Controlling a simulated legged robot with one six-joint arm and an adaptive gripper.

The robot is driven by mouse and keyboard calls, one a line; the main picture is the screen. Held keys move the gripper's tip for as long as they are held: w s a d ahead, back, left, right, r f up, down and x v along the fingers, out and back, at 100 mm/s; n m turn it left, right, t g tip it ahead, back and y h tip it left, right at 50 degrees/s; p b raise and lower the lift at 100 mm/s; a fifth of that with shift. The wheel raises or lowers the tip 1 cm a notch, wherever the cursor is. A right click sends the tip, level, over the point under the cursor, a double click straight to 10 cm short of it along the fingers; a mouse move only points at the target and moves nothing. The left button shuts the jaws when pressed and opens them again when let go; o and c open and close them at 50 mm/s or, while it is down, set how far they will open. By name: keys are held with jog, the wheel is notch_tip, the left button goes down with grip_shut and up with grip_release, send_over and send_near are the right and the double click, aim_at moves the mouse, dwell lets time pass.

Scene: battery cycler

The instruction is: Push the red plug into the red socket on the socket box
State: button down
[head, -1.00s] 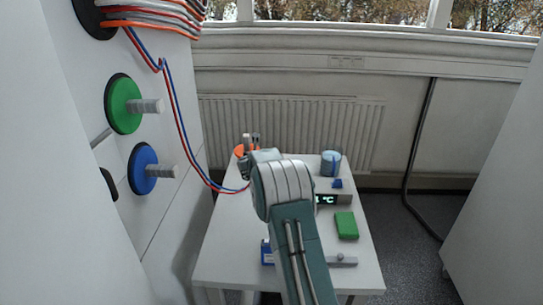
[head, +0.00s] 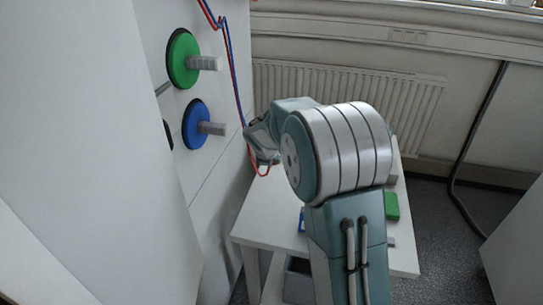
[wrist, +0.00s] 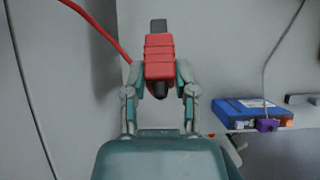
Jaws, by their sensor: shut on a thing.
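My gripper (wrist: 160,85) is shut on the red plug (wrist: 159,58), with one finger on each side of it. In the wrist view a red cable runs from near the plug up to the upper left. In the head view my gripper (head: 262,142) is over the left back part of the white table, close to the cabinet wall; the plug is not clear there. A blue box (wrist: 236,108) with a purple connector shows at the right of the wrist view, apart from the plug. I cannot tell if it is the socket box. No red socket shows.
A white cabinet with a green knob (head: 182,58) and a blue knob (head: 196,124) stands at the left. A green block (head: 391,206) is on the white table (head: 262,215). A radiator (head: 330,84) is behind. My arm hides much of the table.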

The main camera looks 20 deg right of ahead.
jog(key=w+d+r+n+g+y, duration=0.1)
jog(key=w+d+n, duration=0.1)
jog(key=d+n, duration=1.5)
jog(key=w+d+r+n+g, duration=0.1)
jog(key=w+d+r+n, duration=0.15)
jog(key=d+n, duration=1.5)
jog(key=shift+n, duration=0.65)
jog(key=shift+a+f, duration=0.3)
jog(key=shift+f, duration=0.75)
jog(key=shift+a+f, duration=0.3)
jog(key=shift+f, duration=0.8)
jog(key=shift+a+f, duration=0.3)
jog(key=shift+f, duration=0.75)
jog(key=shift+f, duration=1.35)
jog(key=shift+c, duration=1.7)
grip_release()
